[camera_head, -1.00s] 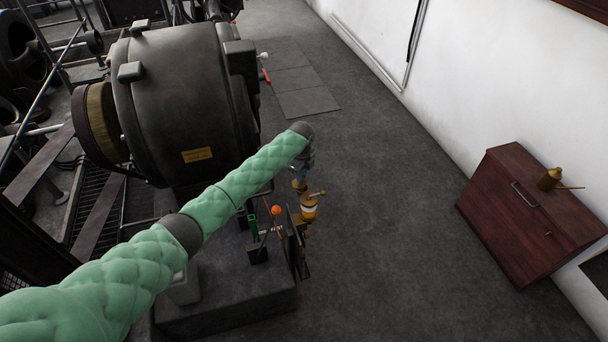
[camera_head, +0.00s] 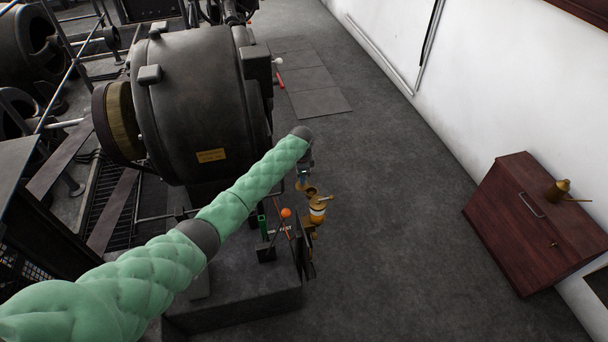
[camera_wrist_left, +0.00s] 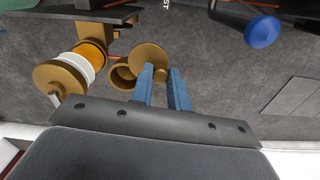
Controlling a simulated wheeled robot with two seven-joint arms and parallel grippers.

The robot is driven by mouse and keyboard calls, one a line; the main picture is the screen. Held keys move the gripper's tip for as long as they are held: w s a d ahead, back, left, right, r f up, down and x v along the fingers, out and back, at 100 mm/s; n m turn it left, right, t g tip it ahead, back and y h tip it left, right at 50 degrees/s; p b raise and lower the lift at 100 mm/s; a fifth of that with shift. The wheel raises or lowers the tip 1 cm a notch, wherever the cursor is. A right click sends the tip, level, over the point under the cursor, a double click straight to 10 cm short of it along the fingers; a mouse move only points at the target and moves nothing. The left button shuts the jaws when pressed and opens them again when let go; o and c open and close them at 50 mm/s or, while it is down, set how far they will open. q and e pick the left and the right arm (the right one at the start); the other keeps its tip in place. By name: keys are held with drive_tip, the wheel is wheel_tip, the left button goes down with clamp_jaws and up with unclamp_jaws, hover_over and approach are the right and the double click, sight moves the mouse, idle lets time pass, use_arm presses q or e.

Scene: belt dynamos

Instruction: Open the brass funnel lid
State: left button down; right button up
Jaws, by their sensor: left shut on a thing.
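The brass funnel (camera_head: 312,190) is at the machine's front right corner in the head view, its dark mouth partly showing. In the left wrist view the funnel cup (camera_wrist_left: 122,76) shows an open rim, with the round brass lid (camera_wrist_left: 148,58) raised to its right, overlapping the rim edge. My left gripper (camera_wrist_left: 160,75) has its blue fingers at the lid's lower right edge and is shut on the lid; the exact contact is partly hidden. In the head view my left gripper (camera_head: 304,180) reaches down beside the funnel. My right gripper is not in view.
A brass and amber oiler (camera_head: 318,209) with a white band stands close to the funnel. An orange knob (camera_head: 286,212) is near my arm; a blue knob (camera_wrist_left: 262,31) shows in the wrist view. A wooden cabinet (camera_head: 535,222) bears an oil can (camera_head: 558,190). Floor between is clear.

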use_arm(q)
drive_tip(key=shift+a+n, duration=0.15)
drive_tip(key=shift+n, duration=0.15)
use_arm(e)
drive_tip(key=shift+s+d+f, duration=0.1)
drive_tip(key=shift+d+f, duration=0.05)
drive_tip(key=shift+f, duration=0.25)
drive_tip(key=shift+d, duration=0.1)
use_arm(q)
drive_tip(key=c, duration=1.3)
unclamp_jaws()
drive_tip(key=shift+c, duration=0.2)
